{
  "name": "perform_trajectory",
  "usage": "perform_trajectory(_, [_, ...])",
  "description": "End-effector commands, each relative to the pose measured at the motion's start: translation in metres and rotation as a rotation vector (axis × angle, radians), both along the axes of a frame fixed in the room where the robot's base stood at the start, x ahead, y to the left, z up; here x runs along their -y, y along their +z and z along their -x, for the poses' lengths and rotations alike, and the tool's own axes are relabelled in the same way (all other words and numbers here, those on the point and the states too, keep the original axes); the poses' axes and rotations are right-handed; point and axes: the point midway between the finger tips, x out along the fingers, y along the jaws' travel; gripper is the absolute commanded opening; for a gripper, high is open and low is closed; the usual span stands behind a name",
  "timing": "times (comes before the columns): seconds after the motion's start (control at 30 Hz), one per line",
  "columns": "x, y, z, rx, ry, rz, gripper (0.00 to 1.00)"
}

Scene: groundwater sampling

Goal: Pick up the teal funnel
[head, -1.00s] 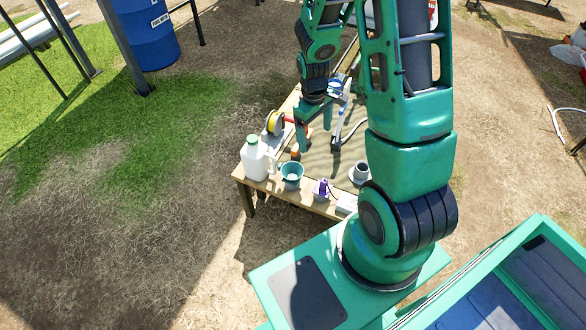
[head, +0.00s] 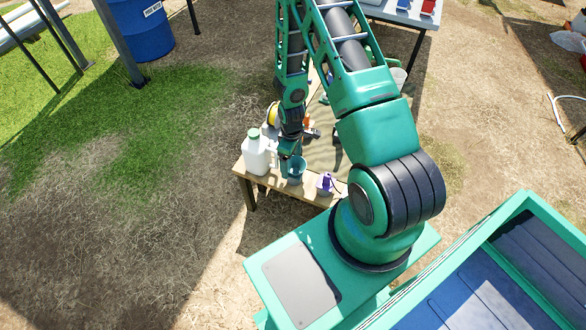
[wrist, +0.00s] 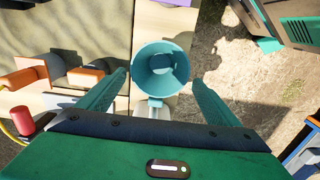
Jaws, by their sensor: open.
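The teal funnel (wrist: 155,82) stands on the table near its edge, with its wide mouth facing up. In the wrist view it lies between and just ahead of the two open fingers of my gripper (wrist: 158,88), with a gap on each side. In the head view the funnel (head: 297,168) is at the near left part of the table, and my gripper (head: 291,157) is right at it, partly covering it. The gripper is open and holds nothing.
A white jug with a green cap (head: 256,153) stands close left of the funnel. A purple item (head: 326,183) is to its right on the wooden table (head: 281,196). Orange-handled items (wrist: 86,77) lie left in the wrist view. Bare ground (wrist: 220,75) is beyond the edge.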

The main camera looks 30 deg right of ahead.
Motion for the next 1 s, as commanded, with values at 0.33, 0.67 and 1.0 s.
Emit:
perform_trajectory(0.33, [0.002, -0.024, 0.001, -0.001, -0.004, 0.0, 0.85])
perform_trajectory(0.67, [0.003, -0.064, 0.0, 0.0, -0.004, 0.0, 0.85])
perform_trajectory(1.0, [0.003, -0.07, 0.0, 0.0, -0.004, 0.0, 0.85])
